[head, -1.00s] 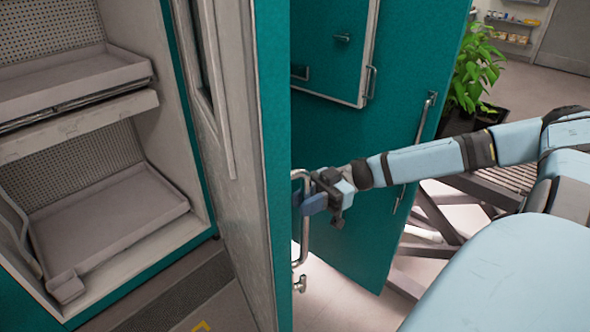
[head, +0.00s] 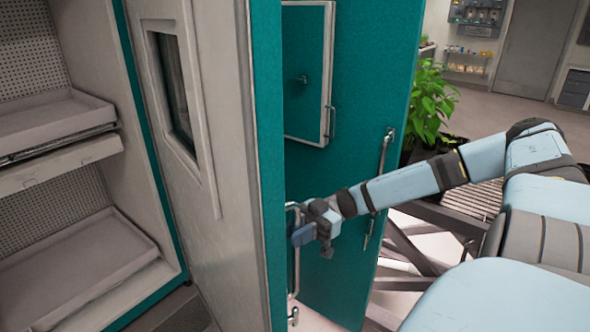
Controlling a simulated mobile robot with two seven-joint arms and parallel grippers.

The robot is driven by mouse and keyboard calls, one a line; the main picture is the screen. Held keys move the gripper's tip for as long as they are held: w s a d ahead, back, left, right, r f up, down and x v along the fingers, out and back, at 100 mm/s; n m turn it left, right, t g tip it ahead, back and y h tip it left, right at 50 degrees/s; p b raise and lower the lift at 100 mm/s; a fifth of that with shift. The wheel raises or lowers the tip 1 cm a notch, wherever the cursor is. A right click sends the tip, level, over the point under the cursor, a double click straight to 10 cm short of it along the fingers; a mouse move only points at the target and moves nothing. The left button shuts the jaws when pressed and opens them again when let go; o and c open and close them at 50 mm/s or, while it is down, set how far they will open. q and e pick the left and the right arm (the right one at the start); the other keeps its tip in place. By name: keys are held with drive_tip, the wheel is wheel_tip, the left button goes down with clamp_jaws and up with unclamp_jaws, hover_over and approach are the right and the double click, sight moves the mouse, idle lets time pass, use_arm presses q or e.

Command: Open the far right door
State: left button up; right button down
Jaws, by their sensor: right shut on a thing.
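A teal growth chamber door (head: 262,150) stands swung open in the middle of the head view, with its pale inner face and small window to the left. Its metal bar handle (head: 296,268) is on the teal outer face. My right gripper (head: 303,233) is shut on this handle; its fingertips are partly hidden around the bar. The open chamber (head: 150,150) at the left shows its interior. My left gripper is out of view.
Grey trays (head: 75,262) sit on shelves inside the chamber. Another teal door or panel (head: 395,60) with a long handle (head: 383,180) stands behind the gripper. A plant (head: 428,100) and a slatted metal rack (head: 470,205) are at the right. Open floor lies farther back.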

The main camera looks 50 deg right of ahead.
drive_tip(key=c, duration=1)
unclamp_jaws()
drive_tip(key=d, duration=0.4)
drive_tip(key=s+d, duration=0.1)
drive_tip(key=d, duration=0.4)
drive_tip(key=s+d+b, duration=0.1)
drive_tip(key=d, duration=0.3)
drive_tip(key=shift+s+d, duration=0.25)
drive_tip(key=shift+d, duration=0.05)
